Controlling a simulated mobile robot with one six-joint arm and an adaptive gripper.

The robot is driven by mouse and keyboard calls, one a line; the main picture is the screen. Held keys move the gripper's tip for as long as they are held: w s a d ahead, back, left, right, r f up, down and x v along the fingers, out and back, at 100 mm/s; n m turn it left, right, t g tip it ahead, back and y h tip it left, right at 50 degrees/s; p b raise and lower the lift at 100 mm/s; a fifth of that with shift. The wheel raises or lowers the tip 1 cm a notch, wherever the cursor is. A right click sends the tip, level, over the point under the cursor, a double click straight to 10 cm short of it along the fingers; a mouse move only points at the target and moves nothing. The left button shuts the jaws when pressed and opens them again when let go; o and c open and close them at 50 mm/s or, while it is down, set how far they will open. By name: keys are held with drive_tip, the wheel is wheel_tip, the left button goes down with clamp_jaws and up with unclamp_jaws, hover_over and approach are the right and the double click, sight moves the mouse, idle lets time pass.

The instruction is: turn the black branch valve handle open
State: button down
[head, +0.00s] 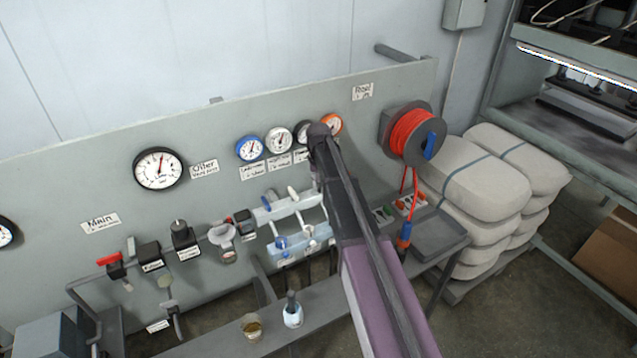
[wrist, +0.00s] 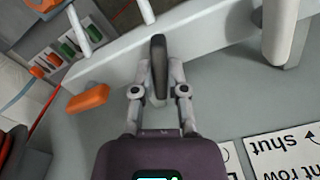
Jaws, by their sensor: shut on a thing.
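The black branch valve handle (wrist: 158,50) stands between the two fingers of my gripper (wrist: 159,74) in the wrist view. The fingers are shut on its lower part, one on each side. The handle is upright in that picture and crosses the pale manifold bar (wrist: 213,38). In the head view my arm covers the black handle and my fingers. An orange handle (wrist: 88,98) lies to the left of my gripper, and a white handle (wrist: 280,28) is to the right, both apart from my fingers.
The head view shows a grey panel (head: 80,190) with several gauges, including a blue one (head: 249,148). A red hose reel (head: 412,133) and stacked sacks (head: 475,180) stand to the right.

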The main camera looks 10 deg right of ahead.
drive_tip(key=n, duration=0.4)
drive_tip(key=shift+n, duration=0.4)
drive_tip(key=c, duration=0.7)
unclamp_jaws()
drive_tip(key=shift+a, duration=0.1)
drive_tip(key=shift+o, duration=0.2)
